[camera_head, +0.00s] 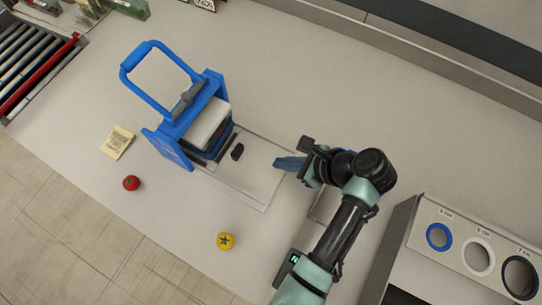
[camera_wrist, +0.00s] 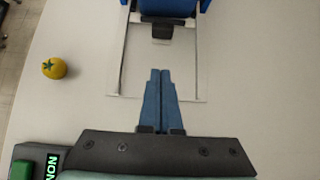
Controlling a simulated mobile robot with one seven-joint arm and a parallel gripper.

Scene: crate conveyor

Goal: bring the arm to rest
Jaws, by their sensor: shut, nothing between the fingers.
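My gripper (camera_head: 277,163) has blue fingers and is near the middle of the counter in the head view, at the right end of the plate in front of the blue-framed device. In the wrist view my gripper (camera_wrist: 160,75) shows its two fingers side by side, closed together with nothing between them. The fingers point toward the blue device. My arm reaches in from the bottom of the head view and bends at the wrist.
A blue-framed device (camera_head: 172,137) with a raised handle stands left of my gripper. A red tomato (camera_head: 131,183), a yellow tomato (camera_head: 226,241) and a yellowish note (camera_head: 117,142) lie on the counter. A panel with round holes (camera_head: 478,254) is at right, a roller conveyor (camera_head: 30,60) upper left.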

